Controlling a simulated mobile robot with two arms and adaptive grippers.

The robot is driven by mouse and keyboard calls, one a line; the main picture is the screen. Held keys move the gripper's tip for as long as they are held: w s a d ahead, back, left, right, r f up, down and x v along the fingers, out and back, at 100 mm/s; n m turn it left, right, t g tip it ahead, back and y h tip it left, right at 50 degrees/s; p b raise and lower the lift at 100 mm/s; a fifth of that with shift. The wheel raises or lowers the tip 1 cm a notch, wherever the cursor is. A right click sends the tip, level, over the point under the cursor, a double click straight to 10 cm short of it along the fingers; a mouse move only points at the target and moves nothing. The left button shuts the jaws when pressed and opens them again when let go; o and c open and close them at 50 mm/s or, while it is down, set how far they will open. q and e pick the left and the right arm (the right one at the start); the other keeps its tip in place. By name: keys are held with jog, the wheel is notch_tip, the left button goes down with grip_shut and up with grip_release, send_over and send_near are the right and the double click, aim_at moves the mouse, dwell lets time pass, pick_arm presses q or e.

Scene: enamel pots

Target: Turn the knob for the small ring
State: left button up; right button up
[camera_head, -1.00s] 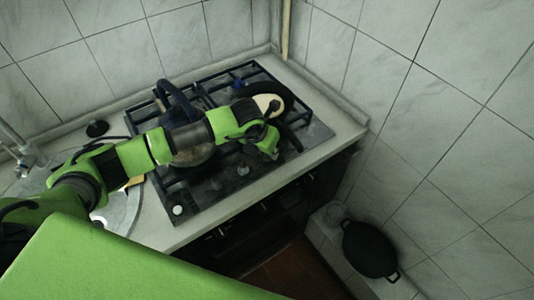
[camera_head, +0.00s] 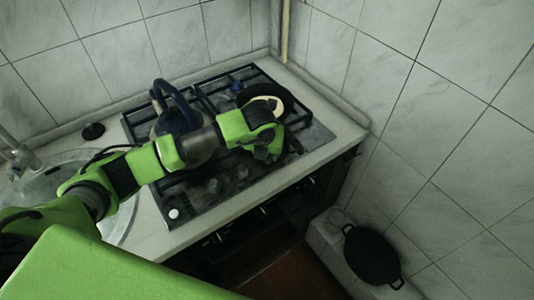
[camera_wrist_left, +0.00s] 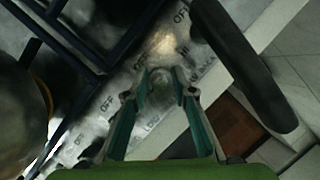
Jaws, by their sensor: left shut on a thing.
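The gas hob (camera_head: 193,208) has a row of small round knobs along its front edge. A pale knob (camera_head: 174,213) is at the left end, and darker knobs (camera_head: 241,171) follow to the right. My left gripper (camera_head: 268,154) is down at the right part of this row. In the left wrist view its fingers (camera_wrist_left: 165,78) are shut on a round greyish knob (camera_wrist_left: 161,88), with "OFF" marks printed on the panel nearby. In the head view my gripper hides this knob. I cannot tell the knob's angle. My right gripper is not in view.
A black pot (camera_head: 372,255) sits low at right.

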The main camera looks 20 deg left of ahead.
pick_arm(q)
jog(key=o, duration=1.1)
jog(key=v, duration=1.2)
jog(key=shift+s, duration=0.1)
